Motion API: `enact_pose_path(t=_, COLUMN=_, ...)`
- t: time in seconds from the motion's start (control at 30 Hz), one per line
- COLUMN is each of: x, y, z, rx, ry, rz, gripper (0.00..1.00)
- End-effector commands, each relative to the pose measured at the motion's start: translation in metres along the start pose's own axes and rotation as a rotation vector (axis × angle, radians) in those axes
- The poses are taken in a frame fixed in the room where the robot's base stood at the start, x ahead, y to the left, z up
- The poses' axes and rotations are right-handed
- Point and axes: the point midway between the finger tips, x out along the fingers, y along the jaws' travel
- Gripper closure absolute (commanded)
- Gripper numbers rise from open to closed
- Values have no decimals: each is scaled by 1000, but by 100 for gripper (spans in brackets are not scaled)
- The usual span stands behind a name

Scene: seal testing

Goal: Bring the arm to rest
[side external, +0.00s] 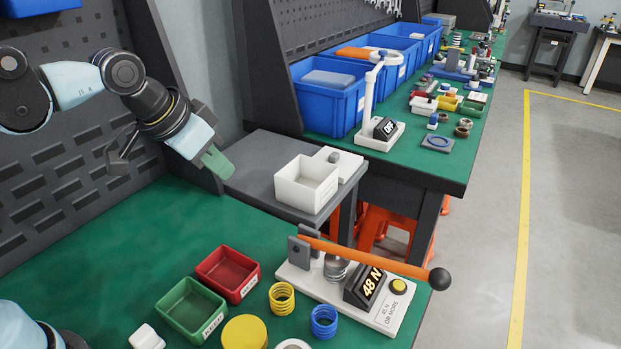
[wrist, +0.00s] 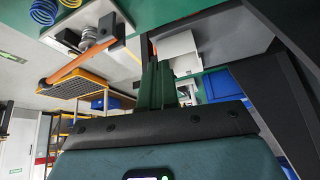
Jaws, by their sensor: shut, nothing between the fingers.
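My gripper (side external: 217,163) hangs in the air at the left of the side external view, above the back of the green bench and left of the grey side table. Its green fingers are together with nothing between them; they also show shut in the wrist view (wrist: 158,85). The arm is bent, clear of the bench top. A press tester (side external: 345,290) with an orange lever (side external: 375,258) stands at the bench's right edge. Its display reads 48 N. The lever lies nearly level over a metal cylinder.
A red bin (side external: 228,273), a green bin (side external: 190,310), a yellow spring (side external: 282,298) and a blue spring (side external: 323,321) are on the bench. A white open box (side external: 306,184) stands on the grey side table. A dark pegboard (side external: 70,170) rises behind my arm.

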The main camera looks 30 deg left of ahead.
Motion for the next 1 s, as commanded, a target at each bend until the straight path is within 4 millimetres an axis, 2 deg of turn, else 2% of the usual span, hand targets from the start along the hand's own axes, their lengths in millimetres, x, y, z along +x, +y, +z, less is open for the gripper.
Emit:
enact_pose_path(t=0.03, x=0, y=-11, z=17, rx=-40, ry=14, rz=-21, gripper=100)
enact_pose_path(t=0.1, x=2, y=-23, z=37, rx=-86, ry=33, rz=-46, gripper=100)
enact_pose_path(t=0.2, x=5, y=-35, z=61, rx=-140, ry=55, rz=-75, gripper=100)
enact_pose_path(t=0.33, x=9, y=-44, z=81, rx=-183, ry=75, rz=-100, gripper=100)
enact_pose_path(t=0.5, x=11, y=-48, z=88, rx=-201, ry=83, rz=-110, gripper=100)
enact_pose_path(t=1.0, x=11, y=-47, z=88, rx=-199, ry=82, rz=-109, gripper=100)
